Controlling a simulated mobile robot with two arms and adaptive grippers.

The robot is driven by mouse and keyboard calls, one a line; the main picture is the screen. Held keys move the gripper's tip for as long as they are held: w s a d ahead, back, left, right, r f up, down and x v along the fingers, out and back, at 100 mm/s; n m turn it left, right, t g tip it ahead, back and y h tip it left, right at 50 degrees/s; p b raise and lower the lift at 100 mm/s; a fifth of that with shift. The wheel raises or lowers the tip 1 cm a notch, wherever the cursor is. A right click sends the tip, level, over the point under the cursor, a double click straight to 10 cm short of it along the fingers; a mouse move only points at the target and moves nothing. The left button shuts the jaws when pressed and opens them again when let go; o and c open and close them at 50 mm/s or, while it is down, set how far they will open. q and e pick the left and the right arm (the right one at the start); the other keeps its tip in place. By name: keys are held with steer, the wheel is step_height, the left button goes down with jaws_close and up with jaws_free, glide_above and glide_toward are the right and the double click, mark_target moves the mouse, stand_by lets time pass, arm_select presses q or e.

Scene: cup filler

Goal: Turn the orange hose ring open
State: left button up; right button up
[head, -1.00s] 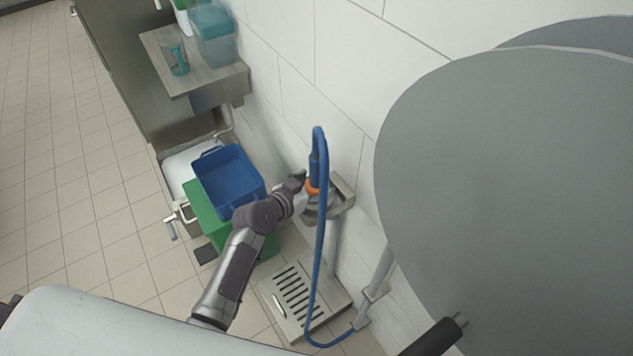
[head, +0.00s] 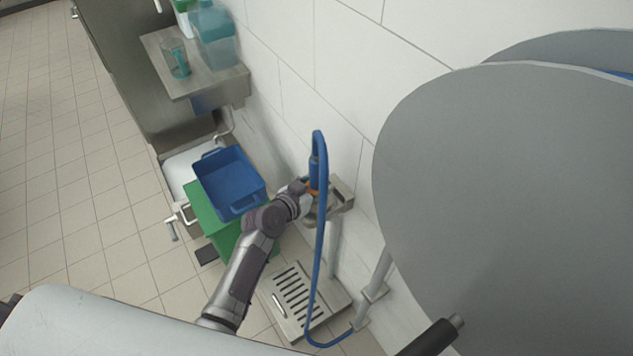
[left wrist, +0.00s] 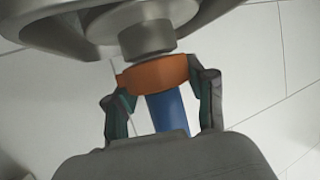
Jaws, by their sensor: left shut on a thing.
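The orange hose ring (left wrist: 153,75) sits between a grey metal fitting (left wrist: 147,38) and the blue hose end (left wrist: 168,111) in the left wrist view. My left gripper (left wrist: 163,90) is shut on the ring, with one finger on each side of it. In the head view only a sliver of the orange ring (head: 313,190) shows beside my left gripper (head: 304,190). The blue hose (head: 318,240) loops over the top and hangs down in front of the metal holder on the wall. My right gripper is not in view.
A blue crate (head: 205,163) stands on a green box (head: 203,212) left of my arm. A slotted metal drain tray (head: 335,297) lies below the hose. A shelf (head: 160,72) holds a cup and containers. Large grey discs (head: 510,190) fill the right side.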

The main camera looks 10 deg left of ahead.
arm_select(q)
steer(key=shift+n+y, duration=0.3)
steer(key=o, duration=1.2)
steer(key=shift+s, duration=0.1)
steer(key=v, duration=1.1)
steer(key=shift+s+a+r, duration=0.15)
steer(key=shift+s, duration=0.25)
